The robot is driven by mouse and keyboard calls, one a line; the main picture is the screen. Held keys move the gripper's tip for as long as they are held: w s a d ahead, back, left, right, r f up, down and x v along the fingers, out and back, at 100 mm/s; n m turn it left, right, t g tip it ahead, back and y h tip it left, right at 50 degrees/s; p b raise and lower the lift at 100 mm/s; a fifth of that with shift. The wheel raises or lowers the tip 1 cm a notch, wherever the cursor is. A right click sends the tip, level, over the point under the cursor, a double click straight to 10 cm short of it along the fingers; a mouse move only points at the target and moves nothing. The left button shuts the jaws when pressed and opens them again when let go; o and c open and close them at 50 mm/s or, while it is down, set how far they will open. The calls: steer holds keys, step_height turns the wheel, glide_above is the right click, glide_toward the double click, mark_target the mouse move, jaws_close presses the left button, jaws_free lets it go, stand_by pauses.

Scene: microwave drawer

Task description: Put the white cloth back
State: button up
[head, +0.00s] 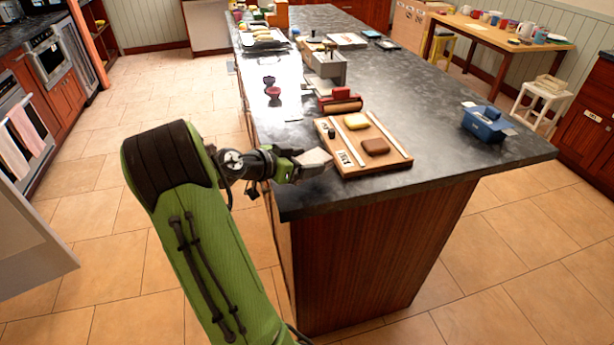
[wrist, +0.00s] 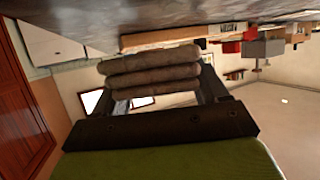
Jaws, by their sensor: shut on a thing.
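The white cloth (head: 314,160) is a small folded pad, held at the front left corner of the island counter. In the wrist view the cloth (wrist: 152,68) shows as several stacked folds, greyish in shadow, between the two fingers. My gripper (head: 298,163) is shut on it; the gripper also shows in the wrist view (wrist: 155,85). A wooden tray (head: 380,166) lies on the counter just right of the cloth. Whether the cloth touches the counter is hard to tell.
A blue caddy (head: 488,124) stands at the counter's right. A red-and-tan item (head: 340,102), a grey box (head: 329,68) and dark red cups (head: 272,92) stand behind the tray. Bare countertop (head: 440,120) lies between tray and caddy. Floor is open on the left.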

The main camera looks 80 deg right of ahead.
steer(key=shift+f+b, duration=0.35)
steer(key=shift+f, duration=1.25)
steer(key=shift+f, duration=0.15)
steer(key=o, duration=0.9)
